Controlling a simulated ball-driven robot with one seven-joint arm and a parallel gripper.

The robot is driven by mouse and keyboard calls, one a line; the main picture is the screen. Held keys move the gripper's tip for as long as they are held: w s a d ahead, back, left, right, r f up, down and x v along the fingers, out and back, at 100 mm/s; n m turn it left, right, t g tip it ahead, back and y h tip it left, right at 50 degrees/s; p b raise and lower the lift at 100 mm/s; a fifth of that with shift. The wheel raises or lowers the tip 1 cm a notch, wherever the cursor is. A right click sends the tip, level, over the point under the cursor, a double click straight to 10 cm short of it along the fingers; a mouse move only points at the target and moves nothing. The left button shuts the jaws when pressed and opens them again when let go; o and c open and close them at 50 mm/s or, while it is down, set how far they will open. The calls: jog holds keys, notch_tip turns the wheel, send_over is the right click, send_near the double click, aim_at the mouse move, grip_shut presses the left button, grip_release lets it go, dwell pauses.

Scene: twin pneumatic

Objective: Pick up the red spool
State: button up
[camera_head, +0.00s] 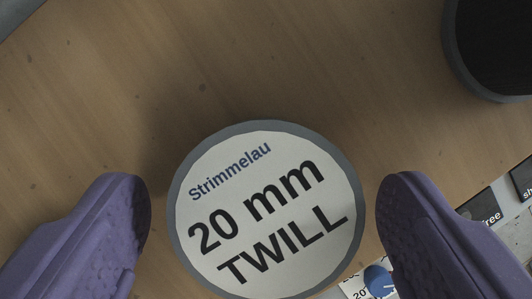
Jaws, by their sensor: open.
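A round spool (266,212) with a grey rim stands on the wooden surface at the lower middle of the view. Its white top label reads "Strimmelau 20 mm TWILL". No red shows on it from above, and its sides are hidden. My gripper (263,205) is open, with one purple finger on each side of the spool. A gap shows between each finger and the rim, and neither finger touches it. No other spool that looks red is in view.
A dark round thing with a grey rim (497,45) stands at the upper right. Dark printed labels (484,207) and a blue round piece (378,281) lie at the lower right. The wooden surface (250,60) is bare above the spool.

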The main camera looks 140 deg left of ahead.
jog(key=c, duration=1.2)
jog(key=shift+o, duration=0.2)
jog(key=shift+r, duration=0.15)
